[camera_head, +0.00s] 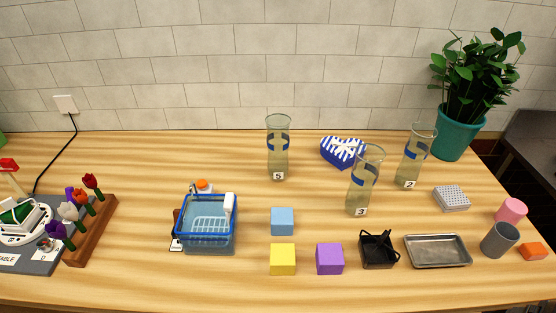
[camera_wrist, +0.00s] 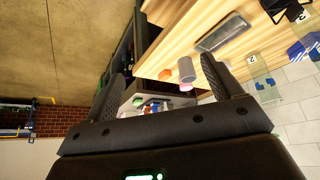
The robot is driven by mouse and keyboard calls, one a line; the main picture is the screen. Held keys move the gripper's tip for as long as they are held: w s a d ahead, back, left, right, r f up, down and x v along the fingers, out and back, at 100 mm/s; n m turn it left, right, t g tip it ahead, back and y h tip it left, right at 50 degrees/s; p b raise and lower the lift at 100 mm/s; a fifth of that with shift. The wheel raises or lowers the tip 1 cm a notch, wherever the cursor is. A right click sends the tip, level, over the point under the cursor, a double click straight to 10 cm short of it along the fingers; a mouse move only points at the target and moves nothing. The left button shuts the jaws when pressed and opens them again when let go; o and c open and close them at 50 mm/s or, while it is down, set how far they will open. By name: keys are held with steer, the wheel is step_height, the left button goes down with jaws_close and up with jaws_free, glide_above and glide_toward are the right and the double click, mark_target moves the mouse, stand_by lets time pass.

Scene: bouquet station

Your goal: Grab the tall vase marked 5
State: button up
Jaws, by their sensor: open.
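The tall glass vase marked 5 (camera_head: 278,150) stands upright at the back middle of the wooden counter, near the tiled wall. It has a blue band and a white tag with a 5 at its base. Similar vases marked 3 (camera_head: 362,182) and 2 (camera_head: 416,157) stand to its right. My gripper (camera_wrist: 165,88) shows only in the wrist view, with its two dark fingers wide apart and nothing between them. It is away from the vase marked 5, which the wrist view does not show. The vase marked 2 (camera_wrist: 262,80) shows there beyond the right finger.
A blue-striped heart box (camera_head: 343,150) sits right of vase 5. A blue cube (camera_head: 283,221), a yellow cube (camera_head: 283,259) and a purple cube (camera_head: 330,259) stand in front. A blue basket (camera_head: 207,240) is front left. A metal tray (camera_head: 438,251) and potted plant (camera_head: 459,138) are right.

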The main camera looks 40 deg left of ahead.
steer(key=w+a+r+n+y, duration=0.1)
steer(key=w+a+r+n, duration=0.1)
steer(key=w+a+r, duration=0.3)
steer(key=w+a+r+n, duration=0.2)
steer(key=w+a, duration=0.4)
steer(key=a, duration=0.1)
steer(key=n+g+y, duration=0.3)
steer(key=n+g, duration=0.1)
steer(key=n, duration=0.5)
glide_above(279, 131)
steer(key=d, duration=0.2)
step_height(279, 131, down, 4)
steer(key=r, duration=0.1)
steer(key=x, duration=1)
steer(key=shift+w+a+f, duration=0.2)
steer(key=shift+w+a, duration=0.05)
steer(key=c, duration=1.8)
steer(key=shift+r, duration=0.1)
jaws_close()
steer(key=shift+r, duration=0.15)
